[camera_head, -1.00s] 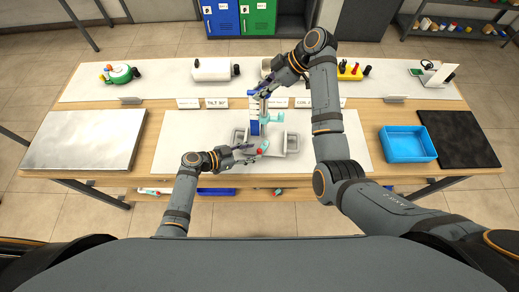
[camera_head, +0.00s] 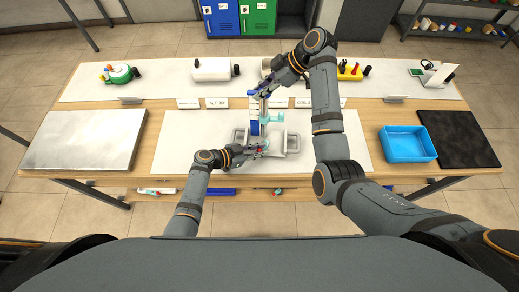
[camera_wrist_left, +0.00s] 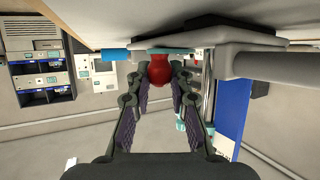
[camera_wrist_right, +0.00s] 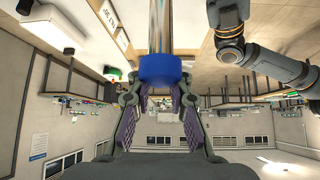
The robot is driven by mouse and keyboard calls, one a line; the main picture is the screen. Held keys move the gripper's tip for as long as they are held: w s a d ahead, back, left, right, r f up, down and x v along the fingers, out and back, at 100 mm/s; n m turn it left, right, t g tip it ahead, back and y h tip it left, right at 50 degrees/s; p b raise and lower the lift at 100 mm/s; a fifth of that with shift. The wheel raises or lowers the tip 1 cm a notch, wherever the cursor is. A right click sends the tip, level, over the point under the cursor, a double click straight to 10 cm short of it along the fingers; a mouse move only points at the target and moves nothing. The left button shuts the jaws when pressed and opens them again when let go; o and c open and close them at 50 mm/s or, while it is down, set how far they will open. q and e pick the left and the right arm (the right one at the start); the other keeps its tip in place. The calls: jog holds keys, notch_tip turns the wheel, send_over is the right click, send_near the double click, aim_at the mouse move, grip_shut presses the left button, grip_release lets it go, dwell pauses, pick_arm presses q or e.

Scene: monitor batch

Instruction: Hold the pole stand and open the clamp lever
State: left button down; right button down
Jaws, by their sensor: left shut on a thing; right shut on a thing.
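The pole stand has a grey frame-like base (camera_head: 293,143) on the white mat and a blue part on its upright (camera_head: 254,127). In the right wrist view, a blue cap (camera_wrist_right: 160,69) on its metal pole (camera_wrist_right: 158,25) sits between my fingertips. My right gripper (camera_head: 259,91) is shut on that blue cap from above. The clamp lever ends in a red knob (camera_wrist_left: 159,70), seen in the left wrist view. My left gripper (camera_head: 262,147) is low in front of the stand, shut on the red knob. The rest of the lever is mostly hidden.
A blue tray (camera_head: 408,144) and a black mat (camera_head: 460,138) lie to the right. A pale metal plate (camera_head: 82,140) lies to the left. Small label signs (camera_head: 217,103) stand behind the stand. The white mat is clear left of the stand.

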pick_arm(q)
jog(key=shift+s+d+n+t+y, duration=0.15)
jog(key=shift+d+n+t+y, duration=0.3)
jog(key=shift+n+t, duration=0.35)
jog(key=shift+a, duration=0.1)
jog(key=c, duration=1.2)
grip_release()
jog(key=shift+a, duration=0.15)
jog(key=v, duration=1.1)
jog(key=shift+s+a+r, duration=0.25)
